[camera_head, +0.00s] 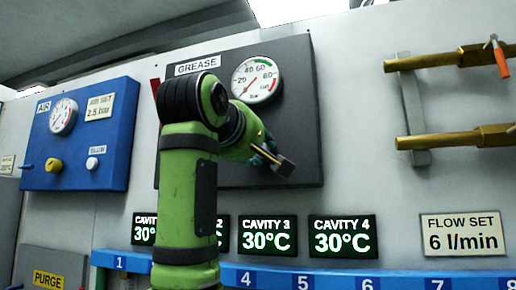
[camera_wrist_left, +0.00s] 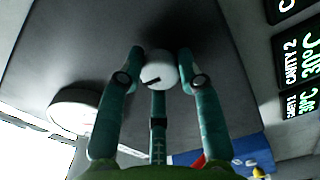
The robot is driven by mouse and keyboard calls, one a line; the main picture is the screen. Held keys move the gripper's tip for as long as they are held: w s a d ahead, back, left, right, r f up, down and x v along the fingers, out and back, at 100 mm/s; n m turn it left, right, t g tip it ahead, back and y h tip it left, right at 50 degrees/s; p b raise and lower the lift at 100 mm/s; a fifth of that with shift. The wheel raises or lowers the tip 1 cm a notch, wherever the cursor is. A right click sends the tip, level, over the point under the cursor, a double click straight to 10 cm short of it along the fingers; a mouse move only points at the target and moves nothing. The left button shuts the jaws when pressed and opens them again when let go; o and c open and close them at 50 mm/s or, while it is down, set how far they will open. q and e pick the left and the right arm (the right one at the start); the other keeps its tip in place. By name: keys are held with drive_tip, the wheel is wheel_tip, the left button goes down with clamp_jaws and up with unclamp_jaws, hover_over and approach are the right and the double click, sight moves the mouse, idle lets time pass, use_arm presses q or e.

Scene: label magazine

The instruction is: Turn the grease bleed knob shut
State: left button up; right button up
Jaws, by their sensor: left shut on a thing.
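The dark grease panel (camera_head: 300,110) carries a label reading GREASE and a round white gauge (camera_head: 256,80). In the left wrist view the round pale knob (camera_wrist_left: 158,70) with a dark mark on its face sits between the teal fingers of my left gripper (camera_wrist_left: 160,78). The fingers are closed on it from both sides, and a third finger lies below it. In the head view my left gripper (camera_head: 270,156) is at the panel below the gauge, and I cannot make out the knob there. My right gripper is in neither view.
A blue AIR panel (camera_head: 115,160) with a gauge and a yellow knob (camera_head: 54,165) is on the left. Cavity displays (camera_head: 342,236) and a blue numbered rail (camera_head: 390,280) run below. Brass pipes (camera_head: 450,62) stick out at upper right. My green arm hides part of the grease panel.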

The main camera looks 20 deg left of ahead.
use_arm(q)
drive_tip(key=shift+a+r+n, duration=0.1)
drive_tip(key=shift+n, duration=0.8)
drive_tip(key=o, duration=1.1)
drive_tip(key=shift+a, duration=0.2)
drive_tip(key=shift+d, duration=0.1)
